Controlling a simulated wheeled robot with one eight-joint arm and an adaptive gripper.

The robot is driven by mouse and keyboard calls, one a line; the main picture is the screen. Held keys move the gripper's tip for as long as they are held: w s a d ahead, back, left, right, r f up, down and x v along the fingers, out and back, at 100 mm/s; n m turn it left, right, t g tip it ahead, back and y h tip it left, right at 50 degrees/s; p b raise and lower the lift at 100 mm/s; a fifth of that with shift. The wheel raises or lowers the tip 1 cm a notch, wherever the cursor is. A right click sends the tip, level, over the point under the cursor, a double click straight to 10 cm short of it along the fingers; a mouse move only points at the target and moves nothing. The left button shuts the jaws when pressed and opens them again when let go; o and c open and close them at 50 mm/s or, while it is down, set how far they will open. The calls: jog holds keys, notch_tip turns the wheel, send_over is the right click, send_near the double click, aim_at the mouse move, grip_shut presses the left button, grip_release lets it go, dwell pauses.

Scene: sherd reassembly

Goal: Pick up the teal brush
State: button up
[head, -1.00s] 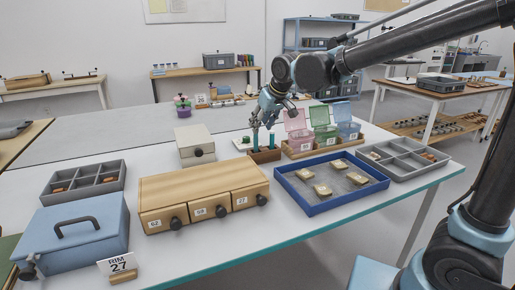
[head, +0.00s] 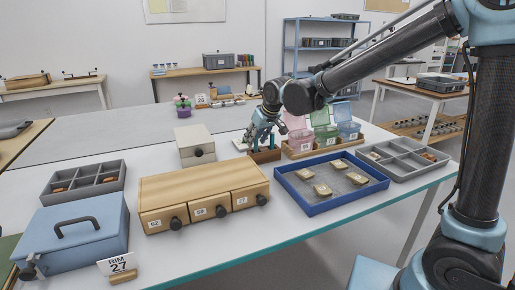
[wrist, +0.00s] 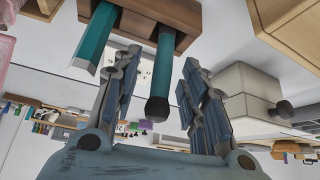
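The teal brush (wrist: 160,75) stands in a small wooden holder (wrist: 165,12), its dark tip free of the holder in the wrist view. A second teal piece (wrist: 96,38), flat-sided, stands in the same holder to its left. The holder (head: 265,157) also shows at the back of the table in the head view, with a teal piece (head: 273,141) partly hidden by my gripper (head: 262,138). In the wrist view my gripper (wrist: 158,65) is open, with one finger on each side of the brush. I cannot tell if either finger touches it.
A pale box with a dark knob (wrist: 250,92) stands close by; it also shows left of the holder (head: 195,146). Pink, green and blue bins (head: 325,132) stand just right. A wooden drawer unit (head: 200,190) and a blue tray (head: 330,182) lie nearer.

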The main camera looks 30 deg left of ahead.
jog(key=shift+c, duration=0.4)
grip_shut()
notch_tip(320, 180, up, 10)
dwell(0.6)
